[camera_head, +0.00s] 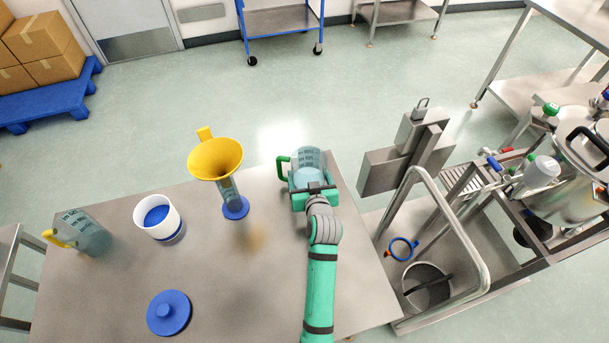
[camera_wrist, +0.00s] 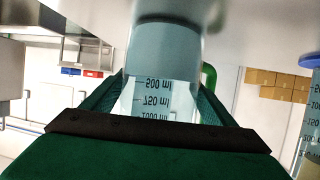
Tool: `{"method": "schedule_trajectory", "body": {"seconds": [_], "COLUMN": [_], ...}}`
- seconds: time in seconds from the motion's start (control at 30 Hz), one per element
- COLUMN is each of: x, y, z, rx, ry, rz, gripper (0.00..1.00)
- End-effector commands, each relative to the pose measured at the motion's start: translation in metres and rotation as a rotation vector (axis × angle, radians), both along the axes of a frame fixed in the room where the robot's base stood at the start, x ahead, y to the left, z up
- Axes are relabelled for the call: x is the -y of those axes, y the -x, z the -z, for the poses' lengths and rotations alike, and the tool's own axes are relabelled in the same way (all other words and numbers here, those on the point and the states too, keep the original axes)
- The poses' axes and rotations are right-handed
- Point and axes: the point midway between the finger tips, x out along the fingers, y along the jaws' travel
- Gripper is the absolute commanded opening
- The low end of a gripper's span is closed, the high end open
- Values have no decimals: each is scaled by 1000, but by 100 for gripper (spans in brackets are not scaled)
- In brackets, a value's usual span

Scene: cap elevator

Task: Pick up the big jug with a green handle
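The big jug with a green handle (camera_head: 308,160) is clear, with dark volume marks. It stands upright at the far right of the steel table in the head view, its green handle (camera_head: 283,167) to the left. My gripper (camera_head: 313,190) is at the jug, its fingers on both sides of the body. In the wrist view the jug (camera_wrist: 160,98) shows upside down between the fingers, with its handle (camera_wrist: 209,75) at the right. The fingertips lie very close to its sides; whether they press on it is not clear. The jug's lower part is partly hidden in the head view.
On the table (camera_head: 255,285) are a yellow funnel (camera_head: 216,160) in a blue-based cylinder, a white tub (camera_head: 157,218), a yellow-handled jug (camera_head: 85,233) and a blue lid (camera_head: 169,312). Steel equipment (camera_head: 400,165) stands close right of the table. Open floor lies beyond.

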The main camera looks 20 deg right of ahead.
Motion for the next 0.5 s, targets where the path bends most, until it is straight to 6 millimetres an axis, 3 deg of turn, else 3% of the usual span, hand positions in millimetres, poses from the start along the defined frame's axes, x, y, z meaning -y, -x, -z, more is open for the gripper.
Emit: {"method": "schedule_trajectory", "body": {"seconds": [0.03, 0.1, 0.33, 0.5], "x": [0, 0, 1, 1], "y": [0, 0, 0, -1], "z": [0, -2, -4, -19], "rx": [0, 4, 4, 7], "ry": [0, 1, 0, 1], "rz": [-1, 0, 1, 1], "gripper": [45, 32, 32, 32]}}
